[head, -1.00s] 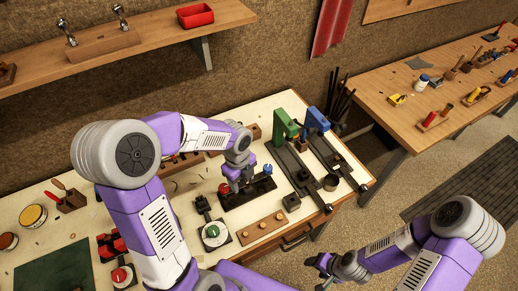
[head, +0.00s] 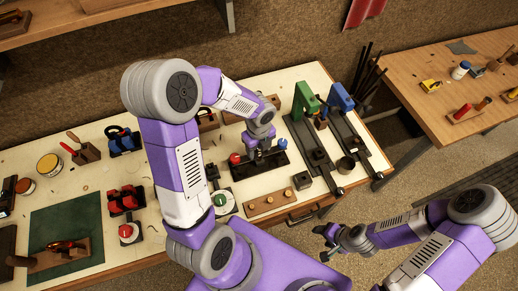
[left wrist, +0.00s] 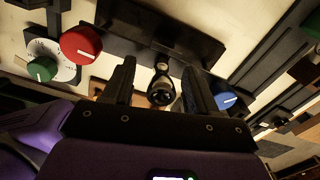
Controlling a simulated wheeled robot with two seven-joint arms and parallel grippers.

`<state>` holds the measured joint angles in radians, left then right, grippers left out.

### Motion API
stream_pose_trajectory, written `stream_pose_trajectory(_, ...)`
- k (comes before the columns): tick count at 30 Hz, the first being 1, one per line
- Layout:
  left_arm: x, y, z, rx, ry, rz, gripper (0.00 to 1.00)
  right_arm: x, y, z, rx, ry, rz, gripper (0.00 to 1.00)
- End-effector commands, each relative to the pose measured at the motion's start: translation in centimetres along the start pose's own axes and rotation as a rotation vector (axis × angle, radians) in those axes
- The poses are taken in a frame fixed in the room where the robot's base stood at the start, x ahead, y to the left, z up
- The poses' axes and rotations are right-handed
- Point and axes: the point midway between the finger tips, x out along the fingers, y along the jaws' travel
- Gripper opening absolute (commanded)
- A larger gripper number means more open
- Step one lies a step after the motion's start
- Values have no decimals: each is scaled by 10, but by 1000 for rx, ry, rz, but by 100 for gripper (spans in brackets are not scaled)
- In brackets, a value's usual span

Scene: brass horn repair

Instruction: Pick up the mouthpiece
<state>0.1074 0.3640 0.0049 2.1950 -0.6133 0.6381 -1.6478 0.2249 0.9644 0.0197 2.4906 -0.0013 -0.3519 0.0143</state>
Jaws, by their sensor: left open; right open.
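A small dark, shiny metal piece with a round end, which looks like the mouthpiece (left wrist: 160,92), shows between my left gripper's fingers in the left wrist view. It is at a black fixture (head: 246,171) with a red knob (left wrist: 81,45) and a blue knob (left wrist: 226,101). My left gripper (head: 263,151) is open and points down over this fixture. Its two fingers stand on either side of the piece with gaps visible. In the head view the gripper hides the piece. My right gripper (head: 328,243) is open and empty, off the bench's front edge.
A green press (head: 305,97) and a blue press (head: 340,97) stand right of the fixture. A dial with a green knob (head: 220,200) and a wooden strip with pegs (head: 279,200) lie in front. A green mat (head: 66,225) lies at left.

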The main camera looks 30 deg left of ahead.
Motion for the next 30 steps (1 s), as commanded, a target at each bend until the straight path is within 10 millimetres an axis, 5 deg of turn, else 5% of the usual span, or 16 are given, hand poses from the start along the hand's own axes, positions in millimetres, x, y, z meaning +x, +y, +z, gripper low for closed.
stream_pose_trajectory(2,0,0,0,0,0,0,58,0,0,0,0,0,0,61)
stream_pose_trajectory(14,-1,0,0,0,0,0,0,0,0,0,0,0,0,61)
stream_pose_trajectory(23,-6,0,0,-1,-1,-2,0,-1,-1,0,0,0,0,61)
stream_pose_trajectory(30,-49,-1,1,-2,-4,-5,0,-10,-4,0,0,0,0,61)
